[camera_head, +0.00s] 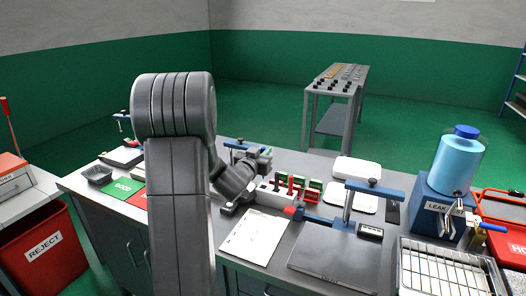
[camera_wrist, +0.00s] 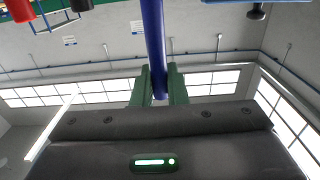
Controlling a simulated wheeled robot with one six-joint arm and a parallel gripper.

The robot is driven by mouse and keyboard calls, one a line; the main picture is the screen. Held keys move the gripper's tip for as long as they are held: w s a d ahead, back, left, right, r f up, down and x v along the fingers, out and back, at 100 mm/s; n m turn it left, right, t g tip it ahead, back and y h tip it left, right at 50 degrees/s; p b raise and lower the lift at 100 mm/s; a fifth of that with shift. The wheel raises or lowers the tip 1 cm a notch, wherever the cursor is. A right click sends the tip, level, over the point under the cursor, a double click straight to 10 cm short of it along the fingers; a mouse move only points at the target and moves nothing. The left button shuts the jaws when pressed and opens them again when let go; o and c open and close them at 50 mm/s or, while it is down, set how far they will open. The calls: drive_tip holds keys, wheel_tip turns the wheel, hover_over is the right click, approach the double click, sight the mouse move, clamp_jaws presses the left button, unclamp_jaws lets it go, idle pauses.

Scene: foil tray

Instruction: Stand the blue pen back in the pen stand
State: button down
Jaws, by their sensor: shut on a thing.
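My gripper (camera_wrist: 156,88) is shut on the blue pen (camera_wrist: 154,35), which stands between the two green fingers in the wrist view. The pen runs nearly upright out of the top of that picture, so its far end is cut off. In the head view my gripper (camera_head: 264,155) is over the middle of the workbench, partly behind my own arm. I cannot make out the pen there. I cannot identify the pen stand for certain in either view.
A white block (camera_head: 267,196) with red and green parts sits near my gripper. A paper sheet (camera_head: 253,238) lies in front. The leak tester (camera_head: 440,207) and wire rack (camera_head: 447,272) fill the right.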

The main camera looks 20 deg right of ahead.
drive_tip(key=shift+f+b, duration=2.65)
drive_tip(key=shift+f, duration=1)
drive_tip(key=shift+f+b, duration=0.5)
drive_tip(key=c, duration=1.4)
unclamp_jaws()
drive_tip(key=shift+o, duration=0.2)
drive_tip(key=shift+r, duration=0.15)
drive_tip(key=shift+r+p, duration=2.25)
drive_tip(key=shift+r, duration=0.65)
